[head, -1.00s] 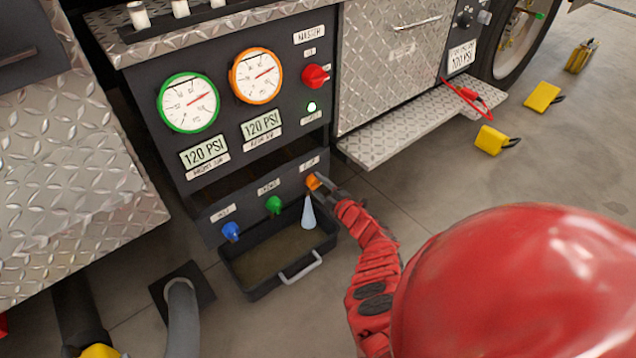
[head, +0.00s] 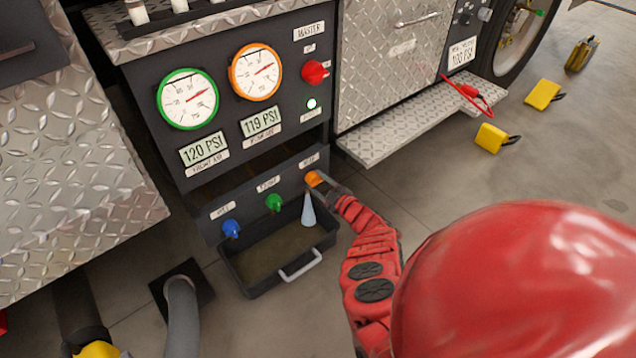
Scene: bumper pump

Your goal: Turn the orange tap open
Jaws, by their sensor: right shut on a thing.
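The orange tap (head: 313,178) sits at the right end of a row of taps low on the dark panel. My right gripper (head: 322,183) is shut on the orange tap, its red arm coming up from the lower right. A pale cone of spray (head: 308,211) comes down below the orange tap into the black drip tray (head: 262,290). The orange-rimmed gauge (head: 256,71) has a display (head: 261,121) below it that reads 119 PSI. My left gripper is not in view.
A green tap (head: 273,203) and a blue tap (head: 231,228) are to the left. The green-rimmed gauge (head: 187,99) reads 120 PSI on its display. A red knob (head: 315,72) is at upper right. A metal step (head: 385,134) juts out right of the panel.

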